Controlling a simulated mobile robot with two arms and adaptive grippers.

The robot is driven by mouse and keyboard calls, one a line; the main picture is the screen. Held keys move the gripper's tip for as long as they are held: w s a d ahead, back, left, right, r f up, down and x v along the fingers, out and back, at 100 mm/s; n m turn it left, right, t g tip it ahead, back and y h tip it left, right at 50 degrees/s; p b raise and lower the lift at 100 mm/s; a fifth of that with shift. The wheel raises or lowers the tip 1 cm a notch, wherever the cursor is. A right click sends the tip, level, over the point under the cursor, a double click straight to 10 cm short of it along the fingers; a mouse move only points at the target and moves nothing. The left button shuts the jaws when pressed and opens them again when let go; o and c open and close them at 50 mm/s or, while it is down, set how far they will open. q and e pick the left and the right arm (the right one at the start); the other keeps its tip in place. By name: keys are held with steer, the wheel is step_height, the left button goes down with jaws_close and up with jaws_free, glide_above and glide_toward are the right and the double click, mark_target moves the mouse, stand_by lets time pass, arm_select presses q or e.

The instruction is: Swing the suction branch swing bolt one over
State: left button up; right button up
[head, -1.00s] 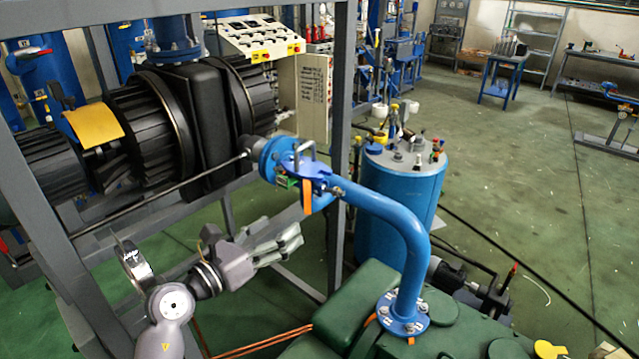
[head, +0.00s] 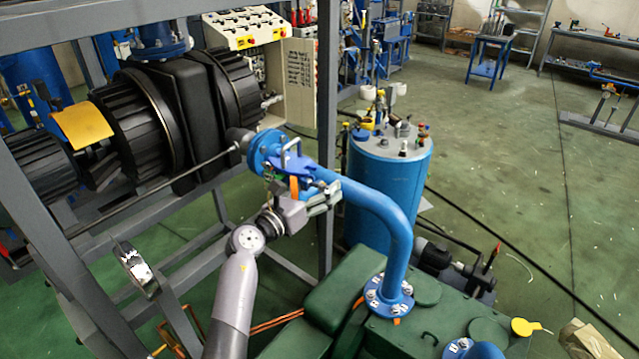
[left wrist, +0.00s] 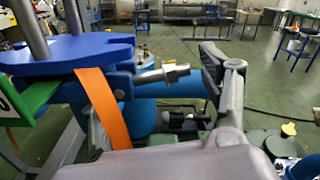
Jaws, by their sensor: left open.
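The suction branch is a blue elbow pipe (head: 385,212) running from a joint near the black pump down to a flange on the green machine. A blue plate with a metal handle (head: 292,160) sits at its upper joint. In the left wrist view a steel swing bolt with a nut (left wrist: 162,74) sticks out to the right beside the blue plate (left wrist: 70,50) and an orange strip (left wrist: 103,107). My left gripper (head: 328,198) is open, beside the joint, partly hiding it. One finger shows in the wrist view, right of the bolt end with a gap. My right gripper is out of view.
A grey frame (head: 326,100) stands around the black pump (head: 170,125). A blue tank (head: 385,185) stands behind the pipe. The green machine (head: 340,285) lies below. Open green floor extends to the right.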

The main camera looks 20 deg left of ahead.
arm_select(q)
steer(key=shift+w+d, duration=0.15)
steer(key=shift+w, duration=0.3)
steer(key=c, duration=1.2)
steer(key=shift+a+r+n, duration=0.1)
steer(key=shift+r+n, duration=0.2)
steer(key=shift+n, duration=0.65)
steer(key=shift+a+r+n, duration=0.1)
steer(key=shift+r+n, duration=0.15)
steer(key=shift+n, duration=0.75)
steer(key=shift+a+r+n, duration=0.1)
steer(key=shift+r+n, duration=0.2)
steer(key=shift+n, duration=0.65)
steer(key=o, duration=1.2)
steer(key=v, duration=1.2)
steer(key=shift+f, duration=0.1)
